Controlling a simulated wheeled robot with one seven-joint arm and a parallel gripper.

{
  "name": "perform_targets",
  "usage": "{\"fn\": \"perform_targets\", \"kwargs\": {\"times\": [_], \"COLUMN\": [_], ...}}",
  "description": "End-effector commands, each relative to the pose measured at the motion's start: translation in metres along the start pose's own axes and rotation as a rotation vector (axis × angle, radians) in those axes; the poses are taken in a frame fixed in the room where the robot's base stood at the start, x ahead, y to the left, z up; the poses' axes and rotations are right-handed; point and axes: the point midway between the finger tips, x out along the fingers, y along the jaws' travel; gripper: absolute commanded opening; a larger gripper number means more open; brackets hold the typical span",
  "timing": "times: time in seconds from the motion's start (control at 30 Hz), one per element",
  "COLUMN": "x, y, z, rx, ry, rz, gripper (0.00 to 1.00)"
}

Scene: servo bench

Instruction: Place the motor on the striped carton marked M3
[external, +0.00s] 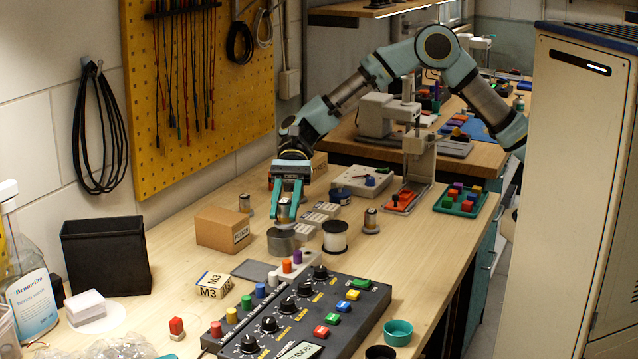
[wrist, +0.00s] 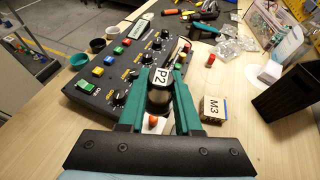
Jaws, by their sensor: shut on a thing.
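My gripper (external: 285,208) is shut on a motor (external: 284,214), a small dark and silver cylinder. It also shows between the teal fingers in the wrist view (wrist: 158,98), with a P2 label on its end. In the external view the motor appears just above or behind a round grey tin (external: 281,242); I cannot tell whether they touch. The small carton marked M3 (external: 213,286) stands on the bench, left of and nearer the camera than my gripper. In the wrist view the M3 carton (wrist: 213,109) is right of the gripper. Its stripes are hard to make out.
A dark control panel (external: 300,318) with knobs and coloured buttons lies in front. A brown box (external: 222,229) stands left of my gripper, a white spool (external: 335,236) right. Other motors stand nearby (external: 371,221). A black bin (external: 105,255) is at left. Bare wood surrounds the M3 carton's left side.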

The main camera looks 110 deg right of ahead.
Motion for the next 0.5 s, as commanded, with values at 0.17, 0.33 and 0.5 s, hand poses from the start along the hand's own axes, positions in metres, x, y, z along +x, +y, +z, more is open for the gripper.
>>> {"fn": "perform_targets", "kwargs": {"times": [0.17, 0.33, 0.5], "x": [0.032, 0.038, 0.035], "y": [-0.065, -0.107, -0.135], "z": [0.029, 0.052, 0.066], "rx": [0.016, 0.040, 0.063], "ry": [-0.006, -0.002, -0.001], "rz": [-0.053, -0.117, -0.167], "gripper": [0.00, 0.00, 0.00]}}
